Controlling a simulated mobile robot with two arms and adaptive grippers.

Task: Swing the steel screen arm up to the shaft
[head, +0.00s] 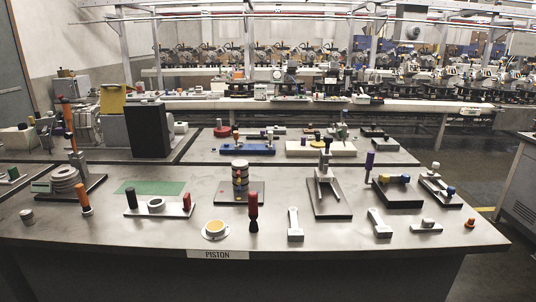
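Neither of my grippers shows in the head view. I cannot tell for sure which part is the steel screen arm or the shaft. A fixture on a dark base (330,211) right of centre has a steel upright (325,165) with grey prongs sloping down to the base. Two loose-looking steel pieces, one upright (295,224) and one tilted (379,223), sit near the table's front edge.
A PISTON label (217,254) marks the front edge. The front left is mostly clear.

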